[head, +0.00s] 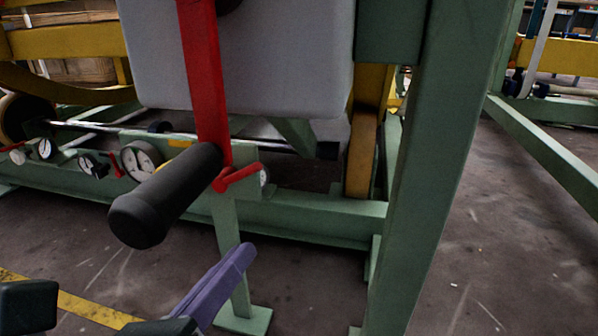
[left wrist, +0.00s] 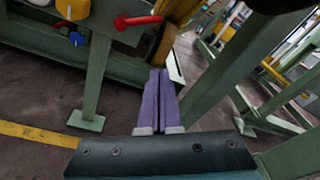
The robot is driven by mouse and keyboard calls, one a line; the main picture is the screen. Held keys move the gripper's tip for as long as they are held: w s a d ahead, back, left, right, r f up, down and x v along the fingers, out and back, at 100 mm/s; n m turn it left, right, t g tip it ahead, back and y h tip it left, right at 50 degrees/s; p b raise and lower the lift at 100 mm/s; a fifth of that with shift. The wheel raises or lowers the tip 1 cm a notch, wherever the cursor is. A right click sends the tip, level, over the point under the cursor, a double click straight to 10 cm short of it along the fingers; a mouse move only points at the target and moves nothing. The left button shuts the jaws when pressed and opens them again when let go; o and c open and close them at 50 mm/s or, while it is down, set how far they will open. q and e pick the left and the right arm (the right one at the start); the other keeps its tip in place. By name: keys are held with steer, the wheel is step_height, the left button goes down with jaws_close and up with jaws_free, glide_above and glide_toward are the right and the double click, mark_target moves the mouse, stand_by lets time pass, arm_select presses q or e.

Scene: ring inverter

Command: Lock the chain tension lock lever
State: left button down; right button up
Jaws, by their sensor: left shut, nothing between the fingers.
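A small red lever (head: 237,177) sits on the green machine panel, partly behind a large black handle. A red lever also shows at the top of the left wrist view (left wrist: 137,20). The pictures do not label which lever is the chain tension lock. A long red bar (head: 204,75) comes down to the black cylindrical handle (head: 165,195). My left gripper (head: 240,256) has purple fingers, shut and empty, low in front of the panel and apart from the small red lever. In the left wrist view its fingers (left wrist: 159,76) point toward the machine frame. My right gripper is out of view.
A thick green post (head: 435,170) stands right of the lever. A green leg and foot (head: 243,320) stand close to my left fingers. Several gauges (head: 140,160) line the panel at left. A white box (head: 240,60) hangs above.

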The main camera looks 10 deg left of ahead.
mark_target(242, 172)
arm_select(q)
steer(key=shift+w+a+f+n+y, duration=0.1)
steer(key=shift+w+n+y, duration=0.2)
steer(key=shift+n, duration=0.1)
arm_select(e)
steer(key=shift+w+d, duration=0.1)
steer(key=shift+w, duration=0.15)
arm_select(q)
steer(key=w+d+f+b, duration=0.1)
steer(key=w, duration=0.9)
steer(key=a+r+p, duration=0.1)
steer(key=s+a+r+p, duration=0.1)
steer(key=r+p, duration=0.1)
steer(key=shift+a, duration=0.1)
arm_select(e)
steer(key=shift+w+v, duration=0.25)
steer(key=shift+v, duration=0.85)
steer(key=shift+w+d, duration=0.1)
